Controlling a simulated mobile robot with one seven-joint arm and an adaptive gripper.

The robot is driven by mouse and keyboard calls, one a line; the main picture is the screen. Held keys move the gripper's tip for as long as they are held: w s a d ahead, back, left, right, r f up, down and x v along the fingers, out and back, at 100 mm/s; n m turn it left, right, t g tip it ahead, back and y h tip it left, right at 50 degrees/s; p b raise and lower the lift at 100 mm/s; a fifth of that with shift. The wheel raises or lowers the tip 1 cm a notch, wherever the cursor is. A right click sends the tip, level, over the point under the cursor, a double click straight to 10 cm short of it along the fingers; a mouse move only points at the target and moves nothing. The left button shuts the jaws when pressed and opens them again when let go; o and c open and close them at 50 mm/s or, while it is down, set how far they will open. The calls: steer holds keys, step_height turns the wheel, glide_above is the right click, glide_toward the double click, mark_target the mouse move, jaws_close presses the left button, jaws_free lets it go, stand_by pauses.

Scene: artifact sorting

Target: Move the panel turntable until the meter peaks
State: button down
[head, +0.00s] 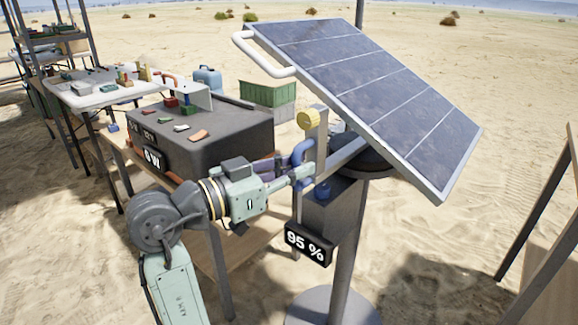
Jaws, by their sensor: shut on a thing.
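The solar panel (375,90) is tilted on top of a round turntable (362,152) on a grey post. A white handle (262,58) sticks out from its upper left edge. The meter (309,244) below it reads 95 %. My gripper (303,173) reaches in from the left and is shut on the blue handle (301,151) beside the upright bar under the panel. The fingers partly hide the exact grasp. A yellow round knob (308,119) sits at the top of the bar.
A dark box (205,135) with a small display and coloured pieces on top stands on a wooden table close behind my arm. A green crate (268,97) is behind it. A white table (85,98) with small objects is farther left. A wooden frame (545,220) stands at right.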

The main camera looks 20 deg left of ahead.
steer(key=d, duration=0.2)
steer(key=shift+s+d, duration=0.35)
steer(key=shift+s, duration=0.05)
steer(key=c, duration=1.6)
jaws_free()
steer(key=shift+a, duration=0.1)
steer(key=v, duration=1.2)
